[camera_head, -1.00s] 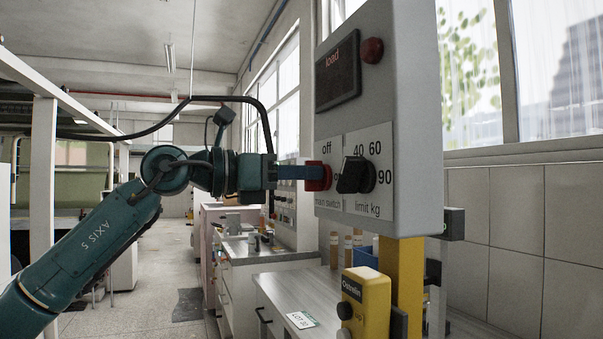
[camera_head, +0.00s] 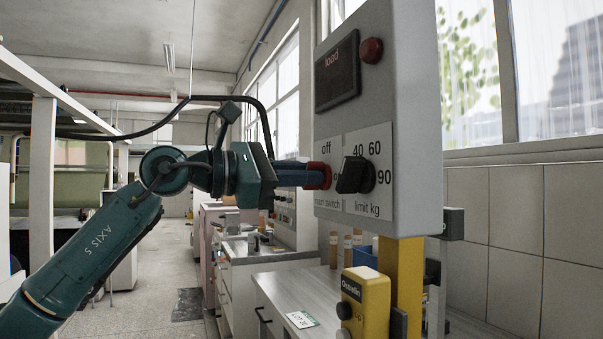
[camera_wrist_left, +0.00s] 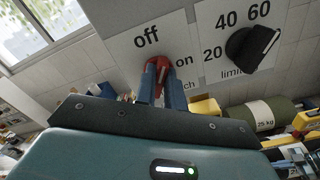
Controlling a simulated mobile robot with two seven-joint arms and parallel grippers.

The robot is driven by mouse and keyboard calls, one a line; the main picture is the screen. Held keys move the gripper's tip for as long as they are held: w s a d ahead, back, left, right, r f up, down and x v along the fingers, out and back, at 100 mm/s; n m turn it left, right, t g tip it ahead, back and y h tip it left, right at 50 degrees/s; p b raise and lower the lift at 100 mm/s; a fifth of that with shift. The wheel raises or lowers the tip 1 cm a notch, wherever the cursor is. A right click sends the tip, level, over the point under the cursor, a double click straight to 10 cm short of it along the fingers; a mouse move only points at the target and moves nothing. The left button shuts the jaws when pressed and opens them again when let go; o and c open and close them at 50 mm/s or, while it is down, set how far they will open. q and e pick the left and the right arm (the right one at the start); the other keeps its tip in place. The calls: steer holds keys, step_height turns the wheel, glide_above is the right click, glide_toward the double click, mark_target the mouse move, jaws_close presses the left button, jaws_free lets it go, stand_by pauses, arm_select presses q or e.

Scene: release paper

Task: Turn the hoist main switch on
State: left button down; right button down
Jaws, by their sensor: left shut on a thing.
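The grey control box (camera_head: 408,120) carries a red main switch knob (camera_head: 320,176) under the word "off". The knob also shows in the left wrist view (camera_wrist_left: 156,66), with "off" above it and "on" to its right. My left gripper (camera_head: 305,174) is shut on the knob, its blue fingers on either side of it. In the wrist view the gripper (camera_wrist_left: 160,82) looks tilted to the panel label, and the knob's white mark is partly hidden between the fingers. My right gripper is not in view.
A black limit knob (camera_head: 354,175) sits just right of the switch. A dark load display (camera_head: 337,72) and a red lamp (camera_head: 372,50) are above. A yellow device (camera_head: 366,302) is below, near a grey bench (camera_head: 300,290). The aisle floor at left is open.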

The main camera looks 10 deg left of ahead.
arm_select(q)
steer(key=m, duration=1.1)
steer(key=shift+s+d+f, duration=0.1)
steer(key=shift+s+f, duration=0.05)
steer(key=shift+f, duration=0.15)
steer(key=shift+m, duration=0.3)
steer(key=c, duration=1.5)
jaws_free()
